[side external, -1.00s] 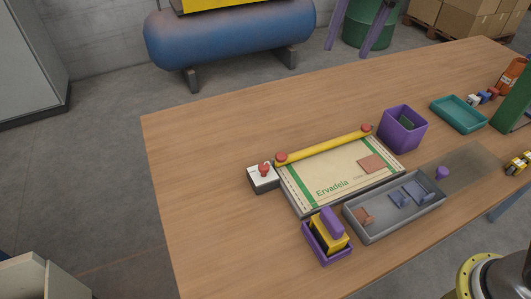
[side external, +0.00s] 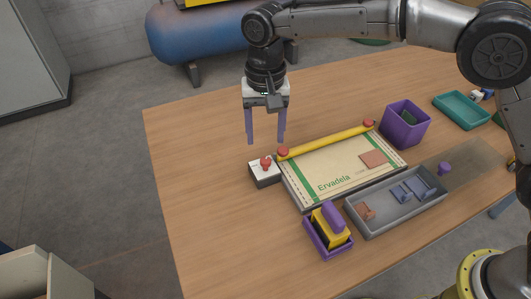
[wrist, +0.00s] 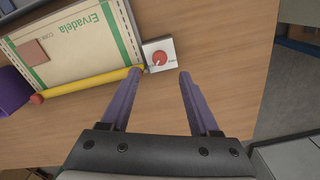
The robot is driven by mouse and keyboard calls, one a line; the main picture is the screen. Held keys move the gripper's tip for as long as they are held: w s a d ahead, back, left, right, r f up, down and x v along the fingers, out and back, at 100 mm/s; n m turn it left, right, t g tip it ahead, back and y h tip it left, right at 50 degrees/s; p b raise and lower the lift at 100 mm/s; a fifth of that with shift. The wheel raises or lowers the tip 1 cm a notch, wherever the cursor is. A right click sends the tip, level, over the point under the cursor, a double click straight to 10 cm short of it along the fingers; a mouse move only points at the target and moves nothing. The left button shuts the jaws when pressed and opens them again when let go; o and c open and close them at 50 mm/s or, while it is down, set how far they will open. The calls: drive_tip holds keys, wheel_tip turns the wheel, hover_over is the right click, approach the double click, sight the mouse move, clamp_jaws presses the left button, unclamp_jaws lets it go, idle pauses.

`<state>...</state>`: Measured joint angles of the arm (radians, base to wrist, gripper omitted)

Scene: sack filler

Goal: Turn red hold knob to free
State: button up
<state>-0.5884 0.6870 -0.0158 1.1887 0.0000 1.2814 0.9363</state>
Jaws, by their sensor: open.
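The red hold knob (side external: 265,162) sits on top of a small white-topped box (side external: 263,176) at the left end of the yellow bar. In the wrist view the red knob (wrist: 160,59) shows as a round dial with a pale pointer line, on its white plate (wrist: 166,47). My gripper (side external: 266,142) is open and empty, its two purple fingers pointing down. It hangs above the table, behind the knob box in the side view. In the wrist view the fingertips (wrist: 160,70) stand on either side of the knob's line, apart from it. The markings on the plate are too small to read.
Beside the box lies a sack marked Ervadela (side external: 345,172) under a yellow bar (side external: 326,144) with red end knobs. A grey tray (side external: 375,225), a purple bin (side external: 404,125) and a purple holder with a yellow block (side external: 328,237) stand around it. The table's left side is clear.

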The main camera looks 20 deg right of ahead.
sight(266, 159)
wheel_tip(266, 159, down, 7)
drive_tip(key=shift+r, duration=0.1)
idle(0.3)
clamp_jaws()
